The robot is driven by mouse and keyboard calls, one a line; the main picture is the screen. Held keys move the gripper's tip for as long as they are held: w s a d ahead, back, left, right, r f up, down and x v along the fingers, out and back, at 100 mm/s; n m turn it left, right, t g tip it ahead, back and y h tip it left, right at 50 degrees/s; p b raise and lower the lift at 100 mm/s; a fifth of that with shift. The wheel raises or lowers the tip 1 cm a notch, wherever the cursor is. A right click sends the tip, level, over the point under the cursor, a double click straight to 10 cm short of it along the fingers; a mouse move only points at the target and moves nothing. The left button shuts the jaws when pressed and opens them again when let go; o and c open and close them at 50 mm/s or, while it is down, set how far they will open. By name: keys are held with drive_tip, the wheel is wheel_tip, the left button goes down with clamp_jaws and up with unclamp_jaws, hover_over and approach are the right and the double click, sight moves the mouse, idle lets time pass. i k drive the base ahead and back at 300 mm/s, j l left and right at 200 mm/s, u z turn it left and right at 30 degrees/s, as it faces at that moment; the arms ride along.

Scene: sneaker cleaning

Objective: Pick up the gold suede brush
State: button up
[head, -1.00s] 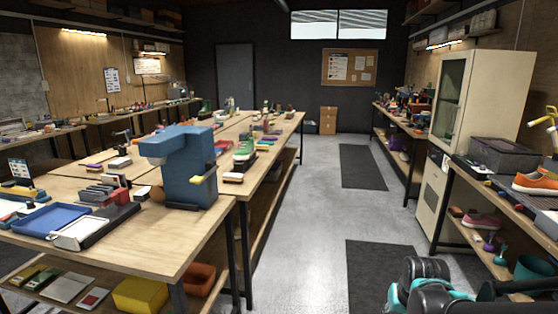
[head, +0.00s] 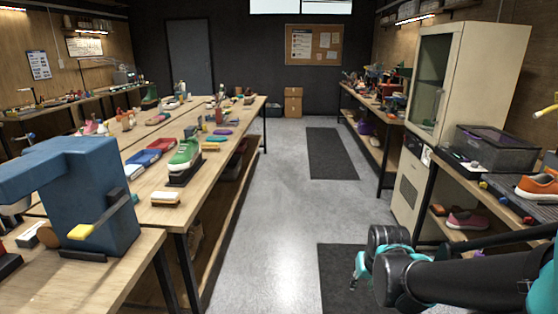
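I cannot make out a gold suede brush for certain. A brush with an orange-tan top and pale bristles (head: 165,198) lies near the front edge of the long wooden table, and I cannot tell if it is that one. My gripper (head: 358,270), with teal fingers, is low at the right, over the aisle and well away from the tables. It touches nothing that I can see. Its fingers are small and partly hidden by my arm, so I cannot tell whether they are open.
A blue machine (head: 85,185) stands on the near left table. A green shoe (head: 184,155) is on a stand on the long table (head: 152,216). A cream cabinet (head: 458,80) and a bench with an orange shoe (head: 538,186) line the right.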

sight(206, 146)
drive_tip(key=i+u, duration=0.2)
drive_tip(key=i, duration=0.35)
drive_tip(key=i+l+u, duration=0.15)
drive_tip(key=i, duration=0.4)
drive_tip(key=i+l+u, duration=0.2)
drive_tip(key=i, duration=0.3)
drive_tip(key=l, duration=0.1)
